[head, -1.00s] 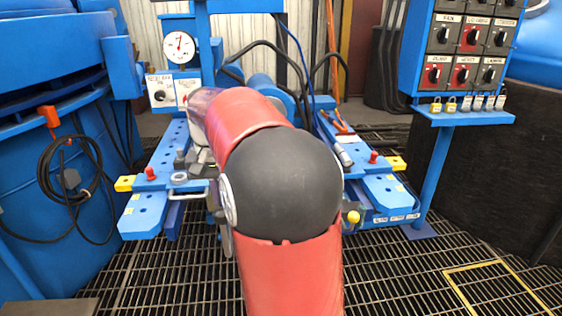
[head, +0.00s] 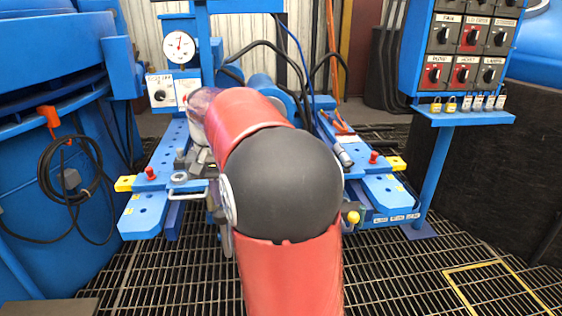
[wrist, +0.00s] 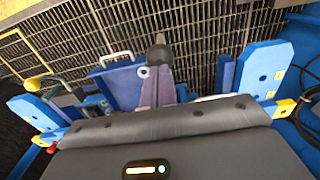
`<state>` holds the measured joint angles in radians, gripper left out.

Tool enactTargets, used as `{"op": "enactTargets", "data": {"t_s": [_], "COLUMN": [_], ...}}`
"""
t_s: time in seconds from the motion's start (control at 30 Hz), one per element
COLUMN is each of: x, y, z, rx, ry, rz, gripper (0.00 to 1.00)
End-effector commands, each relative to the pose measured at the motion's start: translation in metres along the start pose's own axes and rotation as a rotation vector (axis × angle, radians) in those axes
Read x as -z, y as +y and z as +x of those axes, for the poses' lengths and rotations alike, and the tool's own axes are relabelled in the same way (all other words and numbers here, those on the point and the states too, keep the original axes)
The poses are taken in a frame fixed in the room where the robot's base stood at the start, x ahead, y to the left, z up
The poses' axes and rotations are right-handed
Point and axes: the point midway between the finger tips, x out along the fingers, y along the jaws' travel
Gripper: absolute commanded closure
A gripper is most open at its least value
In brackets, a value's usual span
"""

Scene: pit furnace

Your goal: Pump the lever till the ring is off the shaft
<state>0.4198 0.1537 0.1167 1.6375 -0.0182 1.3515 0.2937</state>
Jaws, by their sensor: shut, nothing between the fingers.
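My gripper (wrist: 158,55) shows in the wrist view as grey fingers with a dark tip, shut and empty, over the blue bench. In the head view my arm hides most of it. A yellow-knobbed handle (head: 352,217) sits low at the bench's front, right of my arm; it may be the lever. It also shows at the left of the wrist view (wrist: 35,83), apart from my gripper. I cannot make out the ring or the shaft; my arm covers the middle of the bench.
The blue bench (head: 140,217) has red knobs and yellow end blocks. A pressure gauge (head: 180,47) stands at its back left. A switch panel (head: 466,45) with padlocks stands at right. A cable coil (head: 68,180) hangs at left. The grating floor in front is free.

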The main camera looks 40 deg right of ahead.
Motion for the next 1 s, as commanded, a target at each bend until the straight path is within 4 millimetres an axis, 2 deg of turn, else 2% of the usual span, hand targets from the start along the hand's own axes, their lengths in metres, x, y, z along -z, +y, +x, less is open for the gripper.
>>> {"op": "enactTargets", "data": {"t_s": [0.3, 0.6, 0.67, 0.77, 1.0], "x": [0.000, 0.000, 0.000, -0.003, -0.015], "y": [0.000, 0.000, 0.000, 0.000, 0.000], "z": [0.002, 0.023, 0.021, 0.033, 0.088], "rx": [0.000, -0.001, 0.000, 0.000, 0.000], "ry": [0.000, -0.002, 0.000, -0.001, 0.000], "rz": [0.000, 0.000, 0.000, 0.000, -0.001], "gripper": [1.00, 1.00, 1.00, 1.00, 1.00]}}
